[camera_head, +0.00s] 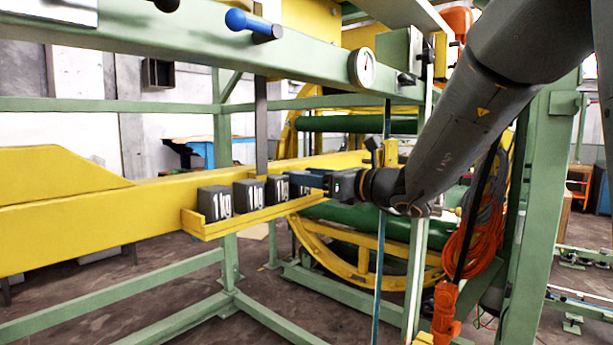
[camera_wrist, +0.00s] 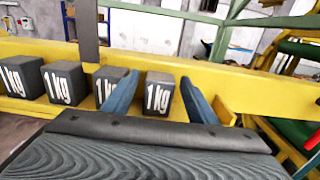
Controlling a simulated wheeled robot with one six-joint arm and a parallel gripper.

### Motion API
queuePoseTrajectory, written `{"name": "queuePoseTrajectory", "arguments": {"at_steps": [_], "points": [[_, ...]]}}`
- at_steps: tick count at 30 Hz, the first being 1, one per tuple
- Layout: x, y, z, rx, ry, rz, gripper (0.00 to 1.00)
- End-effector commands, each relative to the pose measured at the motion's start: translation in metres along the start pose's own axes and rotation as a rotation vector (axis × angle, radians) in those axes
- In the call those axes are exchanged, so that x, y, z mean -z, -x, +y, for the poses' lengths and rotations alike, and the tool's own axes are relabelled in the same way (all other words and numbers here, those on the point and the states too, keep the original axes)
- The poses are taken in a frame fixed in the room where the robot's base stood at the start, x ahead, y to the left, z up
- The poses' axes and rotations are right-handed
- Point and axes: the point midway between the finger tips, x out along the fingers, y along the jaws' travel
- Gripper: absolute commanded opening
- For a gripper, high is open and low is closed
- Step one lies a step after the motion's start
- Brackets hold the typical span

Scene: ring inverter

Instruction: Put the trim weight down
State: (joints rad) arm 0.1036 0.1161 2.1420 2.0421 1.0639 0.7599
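Several dark grey block weights marked "1 kg" stand in a row on a yellow ledge (camera_head: 205,231) fixed to a yellow beam (camera_head: 60,227). The rightmost weight (camera_wrist: 159,94) is upright on the ledge and lies between the two blue fingers of my gripper (camera_wrist: 160,76). A narrow gap shows on each side of it, so the gripper looks open around it. Another weight (camera_wrist: 108,84) is partly hidden behind the left finger. In the head view my gripper (camera_head: 308,180) reaches in from the right and partly covers the rightmost weight.
A dark vertical bar (camera_head: 261,125) hangs in front of the beam. A green beam (camera_head: 190,50) with a blue-knobbed lever (camera_head: 245,22) and a round gauge (camera_head: 362,68) runs above. A thin upright rod (camera_head: 383,235) and green frame posts stand near my wrist. Orange cable (camera_head: 470,240) hangs at right.

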Motion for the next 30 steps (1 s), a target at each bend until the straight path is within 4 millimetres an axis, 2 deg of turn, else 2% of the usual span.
{"name": "queuePoseTrajectory", "arguments": {"at_steps": [12,17,24,30], "points": [[-0.003,0.003,-0.001,0.001,0.001,-0.001,0.54],[-0.001,0.029,-0.002,0.004,0.002,-0.002,0.54],[-0.001,0.08,-0.002,0.006,0.003,-0.002,0.54],[-0.002,0.109,-0.001,0.003,0.002,-0.001,0.54]]}}
